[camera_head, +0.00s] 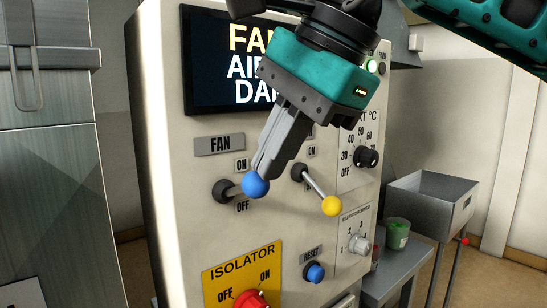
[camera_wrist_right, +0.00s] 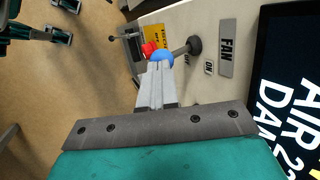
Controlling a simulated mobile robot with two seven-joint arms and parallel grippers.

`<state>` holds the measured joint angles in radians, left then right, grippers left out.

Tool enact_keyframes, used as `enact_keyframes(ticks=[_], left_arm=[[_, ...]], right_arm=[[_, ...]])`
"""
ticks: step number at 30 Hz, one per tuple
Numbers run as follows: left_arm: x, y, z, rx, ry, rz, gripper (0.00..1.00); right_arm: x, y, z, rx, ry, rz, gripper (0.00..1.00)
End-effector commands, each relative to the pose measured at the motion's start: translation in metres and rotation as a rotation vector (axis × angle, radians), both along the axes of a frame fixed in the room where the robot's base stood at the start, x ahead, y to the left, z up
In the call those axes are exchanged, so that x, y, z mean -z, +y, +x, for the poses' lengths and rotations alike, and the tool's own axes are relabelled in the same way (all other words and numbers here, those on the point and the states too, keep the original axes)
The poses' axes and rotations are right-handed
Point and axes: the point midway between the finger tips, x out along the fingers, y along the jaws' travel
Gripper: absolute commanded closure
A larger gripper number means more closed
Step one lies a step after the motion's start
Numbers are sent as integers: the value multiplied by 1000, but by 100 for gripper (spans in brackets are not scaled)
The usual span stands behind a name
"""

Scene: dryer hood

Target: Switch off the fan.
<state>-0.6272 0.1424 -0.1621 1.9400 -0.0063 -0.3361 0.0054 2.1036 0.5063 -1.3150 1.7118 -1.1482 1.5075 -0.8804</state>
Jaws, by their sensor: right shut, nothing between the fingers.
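The FAN label (camera_head: 219,144) is on a cream control panel. Below it a lever with a blue ball (camera_head: 255,184) stands out from a black pivot between the ON and OFF tags. It is nearly level in the head view, tilted higher than the yellow-ball lever beside it. My right gripper (camera_head: 261,168) is shut and empty, its fingertips right at the top of the blue ball; I cannot tell whether they touch. In the right wrist view the fingertips (camera_wrist_right: 157,66) overlap the blue ball (camera_wrist_right: 162,57). My left gripper is not seen in the head view.
A lever with a yellow ball (camera_head: 331,205) juts out just right of my gripper. Below are the red isolator knob (camera_head: 250,299) and blue reset button (camera_head: 315,272). A display (camera_head: 205,60) is above. A metal bin (camera_head: 430,200) and green cup (camera_head: 397,233) stand right.

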Motion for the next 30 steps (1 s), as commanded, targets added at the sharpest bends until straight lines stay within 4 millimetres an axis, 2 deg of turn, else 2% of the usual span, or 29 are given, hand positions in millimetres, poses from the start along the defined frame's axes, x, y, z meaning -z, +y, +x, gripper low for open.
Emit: enact_keyframes(ticks=[5,9,12,17,24,30], left_arm=[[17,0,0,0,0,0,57],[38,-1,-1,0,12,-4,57],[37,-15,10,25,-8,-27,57],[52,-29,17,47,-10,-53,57],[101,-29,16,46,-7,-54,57],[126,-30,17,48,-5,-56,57]], right_arm=[[9,-2,-2,0,-32,23,100],[18,-4,-5,-2,-82,58,100],[27,-6,-8,-2,-131,94,100],[40,-10,-13,-1,-231,166,100],[58,-13,-18,-1,-381,277,100],[71,-14,-20,-2,-475,345,100]])
